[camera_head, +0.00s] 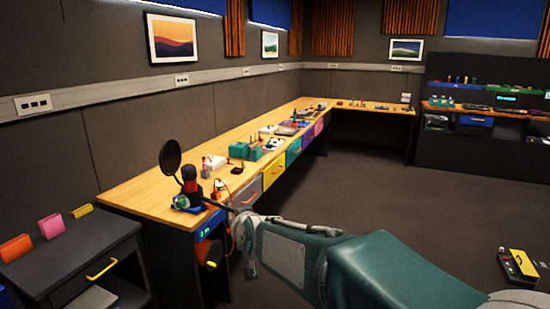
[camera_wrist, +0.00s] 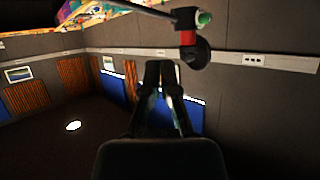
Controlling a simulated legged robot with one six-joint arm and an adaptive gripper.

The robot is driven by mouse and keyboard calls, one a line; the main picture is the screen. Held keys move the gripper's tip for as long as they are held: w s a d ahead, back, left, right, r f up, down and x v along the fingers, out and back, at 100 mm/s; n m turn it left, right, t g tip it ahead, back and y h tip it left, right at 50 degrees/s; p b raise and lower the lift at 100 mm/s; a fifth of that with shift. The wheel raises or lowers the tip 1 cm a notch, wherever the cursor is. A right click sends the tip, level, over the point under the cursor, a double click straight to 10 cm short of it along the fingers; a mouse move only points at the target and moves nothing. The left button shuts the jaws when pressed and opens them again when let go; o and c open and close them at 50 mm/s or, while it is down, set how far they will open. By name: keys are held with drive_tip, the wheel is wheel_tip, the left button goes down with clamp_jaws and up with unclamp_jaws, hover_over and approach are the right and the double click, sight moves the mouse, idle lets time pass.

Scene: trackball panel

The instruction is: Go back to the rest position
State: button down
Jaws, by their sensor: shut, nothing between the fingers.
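My gripper (camera_wrist: 162,72) shows in the wrist view as two dark fingers at the middle, shut with nothing between them. In the head view my green and grey arm reaches in from the lower right, and its far end is beside the near end of the wooden counter (camera_head: 145,190). The gripper's dark tip is small there and hard to make out against the things behind it. A small round ball-like thing (camera_head: 181,201) sits on the counter near that end. I cannot tell whether the gripper touches anything there.
A round black disc (camera_head: 170,157) and a dark red-banded device (camera_head: 190,180) stand at the counter's near end. Several small items line the counter. A dark cabinet (camera_head: 70,260) is at lower left. The floor (camera_head: 400,190) is open to the right, with a yellow-topped device (camera_head: 520,265) beyond my arm.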

drive_tip(key=s+d+m+g+h, duration=0.2)
drive_tip(key=s+d+g+h, duration=0.1)
drive_tip(key=s+d, duration=1.2)
drive_tip(key=s+d+f+m+g+h, duration=0.1)
drive_tip(key=s+d+f, duration=0.1)
drive_tip(key=s+d, duration=0.3)
drive_tip(key=s+d+f+m+g+h, duration=0.1)
drive_tip(key=s+d, duration=0.4)
drive_tip(key=s, duration=0.5)
wheel_tip(320, 180, down, 2)
drive_tip(key=shift+s+f+m+g, duration=0.2)
drive_tip(key=shift+s+m+g, duration=0.15)
drive_tip(key=shift+g, duration=0.25)
